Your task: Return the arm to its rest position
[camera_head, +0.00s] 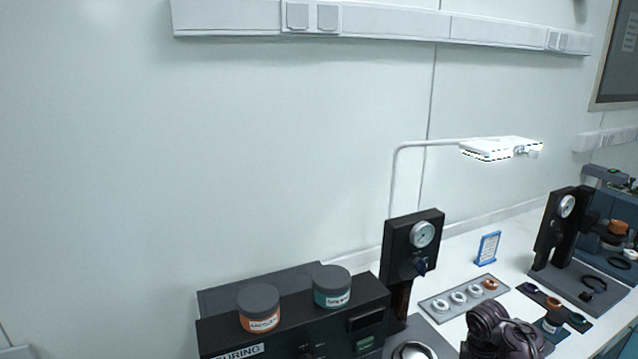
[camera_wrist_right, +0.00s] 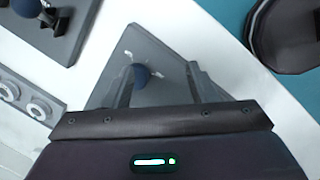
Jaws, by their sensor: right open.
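My right gripper (camera_wrist_right: 160,85) shows in the right wrist view with its two grey fingers apart. A grey plate (camera_wrist_right: 150,50) with a dark blue rounded knob (camera_wrist_right: 141,76) lies beyond the fingers. The knob shows in the gap, nearer the left finger; I cannot tell its distance from the fingers. No object is seen gripped. In the head view, dark rounded parts that look like my right arm (camera_head: 500,332) show at the bottom, over the white bench; the fingers cannot be made out there. My left gripper is not in view.
A black station (camera_head: 290,315) bears an orange-labelled jar (camera_head: 259,308) and a teal-labelled jar (camera_head: 332,287). Black gauge stands (camera_head: 411,245), a tray of rings (camera_head: 464,297), a blue sign (camera_head: 487,248) and a lamp (camera_head: 500,147) stand around.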

